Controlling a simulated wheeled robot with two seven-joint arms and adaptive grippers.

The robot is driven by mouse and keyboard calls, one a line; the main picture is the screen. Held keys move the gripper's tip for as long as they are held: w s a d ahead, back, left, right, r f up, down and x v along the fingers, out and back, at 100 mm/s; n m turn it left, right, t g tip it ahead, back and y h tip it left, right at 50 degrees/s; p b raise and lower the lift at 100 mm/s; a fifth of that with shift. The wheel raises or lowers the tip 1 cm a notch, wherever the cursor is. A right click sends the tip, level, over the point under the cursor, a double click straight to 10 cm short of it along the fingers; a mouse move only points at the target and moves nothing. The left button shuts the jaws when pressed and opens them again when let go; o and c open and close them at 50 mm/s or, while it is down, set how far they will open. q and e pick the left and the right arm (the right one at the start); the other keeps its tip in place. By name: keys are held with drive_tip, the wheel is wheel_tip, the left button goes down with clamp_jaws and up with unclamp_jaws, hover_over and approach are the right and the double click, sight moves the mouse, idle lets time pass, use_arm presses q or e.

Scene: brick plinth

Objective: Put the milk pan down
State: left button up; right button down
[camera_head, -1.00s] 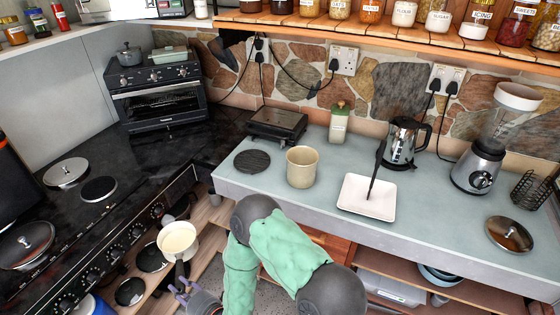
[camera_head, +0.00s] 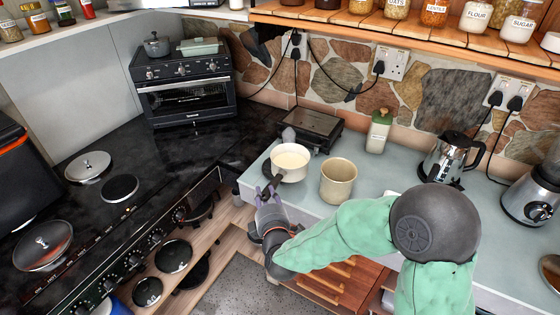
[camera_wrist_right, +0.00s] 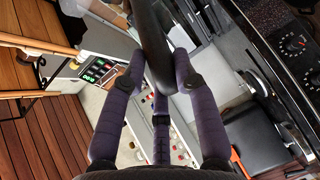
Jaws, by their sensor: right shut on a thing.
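The milk pan (camera_head: 290,165) is cream-coloured, upright, with a pale inside, in the head view. It is at the left end of the pale counter (camera_head: 310,203), left of a beige pot (camera_head: 338,182). I cannot tell whether its base touches the counter. My right gripper (camera_head: 268,190) is on the near left side of the pan, shut on its dark handle. The handle (camera_wrist_right: 154,45) shows in the right wrist view between the purple fingers (camera_wrist_right: 157,82). My left gripper is not in view.
A dark press (camera_head: 309,128) stands close behind the pan, with a green-white grinder (camera_head: 379,130) to its right. A kettle (camera_head: 449,158) stands farther right. The black stove top (camera_head: 120,188) is at left. The counter's front edge runs just below the pan.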

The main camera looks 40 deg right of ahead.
drive_tip(key=shift+w+d+r+h, duration=0.15)
drive_tip(key=shift+d+r+h, duration=0.15)
drive_tip(key=shift+d+r, duration=0.5)
drive_tip(key=shift+w, duration=0.25)
use_arm(q)
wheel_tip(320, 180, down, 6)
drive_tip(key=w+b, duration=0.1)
drive_tip(key=b, duration=0.5)
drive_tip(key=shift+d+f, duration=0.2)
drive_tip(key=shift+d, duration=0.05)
use_arm(e)
drive_tip(key=w+d+f, duration=0.2)
drive_tip(key=w+f, duration=0.4)
drive_tip(key=w+d+f, duration=0.2)
drive_tip(key=w+f, duration=0.4)
drive_tip(key=shift+w+d+f, duration=0.25)
drive_tip(key=shift+f, duration=0.05)
drive_tip(key=shift+f+b, duration=0.15)
drive_tip(key=shift+b, duration=0.2)
drive_tip(key=c, duration=1)
unclamp_jaws()
drive_tip(key=shift+f, duration=0.1)
drive_tip(key=shift+o, duration=0.2)
